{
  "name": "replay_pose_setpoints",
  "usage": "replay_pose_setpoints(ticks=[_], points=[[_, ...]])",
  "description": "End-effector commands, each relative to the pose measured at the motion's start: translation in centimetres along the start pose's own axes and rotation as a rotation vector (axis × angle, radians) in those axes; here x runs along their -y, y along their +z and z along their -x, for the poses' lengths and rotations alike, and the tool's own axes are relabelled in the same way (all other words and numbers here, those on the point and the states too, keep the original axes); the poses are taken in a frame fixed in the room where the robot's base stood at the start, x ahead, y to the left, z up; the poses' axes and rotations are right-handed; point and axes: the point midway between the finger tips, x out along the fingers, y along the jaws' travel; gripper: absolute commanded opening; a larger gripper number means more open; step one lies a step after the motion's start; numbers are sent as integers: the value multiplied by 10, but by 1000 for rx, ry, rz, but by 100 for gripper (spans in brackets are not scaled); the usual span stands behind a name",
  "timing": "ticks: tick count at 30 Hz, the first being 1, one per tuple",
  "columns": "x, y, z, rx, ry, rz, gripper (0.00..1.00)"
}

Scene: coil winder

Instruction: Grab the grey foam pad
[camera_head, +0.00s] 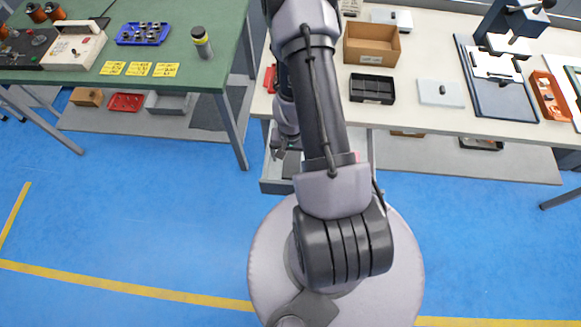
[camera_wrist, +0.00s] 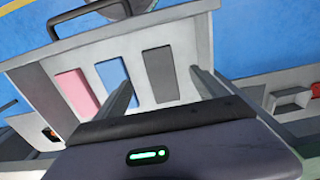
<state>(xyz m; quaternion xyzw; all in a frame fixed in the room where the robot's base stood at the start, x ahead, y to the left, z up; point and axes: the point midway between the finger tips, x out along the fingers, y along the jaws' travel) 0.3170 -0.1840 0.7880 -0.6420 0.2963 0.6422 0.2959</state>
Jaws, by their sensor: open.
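The grey foam pad (camera_wrist: 161,75) is a flat dark grey rectangle in an open light-grey drawer (camera_wrist: 190,30). In the wrist view it lies to the right of a blue pad (camera_wrist: 115,78) and a pink pad (camera_wrist: 76,92). My gripper (camera_wrist: 163,82) is open and empty, with one finger on each side of the grey pad in the picture. I cannot tell how far above the pad the fingertips are. In the head view, my arm hides most of the drawer (camera_head: 274,187) and the pads.
The drawer has raised walls and a dark handle (camera_wrist: 85,18). A white bench (camera_head: 440,118) above it carries a black tray (camera_head: 372,88), a cardboard box (camera_head: 371,45) and a grey plate (camera_head: 441,93). A green bench (camera_head: 100,75) stands left. The blue floor between is clear.

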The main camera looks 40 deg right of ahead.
Motion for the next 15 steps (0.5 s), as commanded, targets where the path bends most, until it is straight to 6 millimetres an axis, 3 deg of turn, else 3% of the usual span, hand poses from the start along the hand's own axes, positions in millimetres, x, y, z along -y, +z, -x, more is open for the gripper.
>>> replay_pose_setpoints(ticks=[1,7,12,15], points=[[0,0,-24,0,0,0,82],[-1,-1,-45,0,0,-1,82],[-2,-2,-80,0,-1,0,82],[-2,-2,-84,0,-1,0,82]])
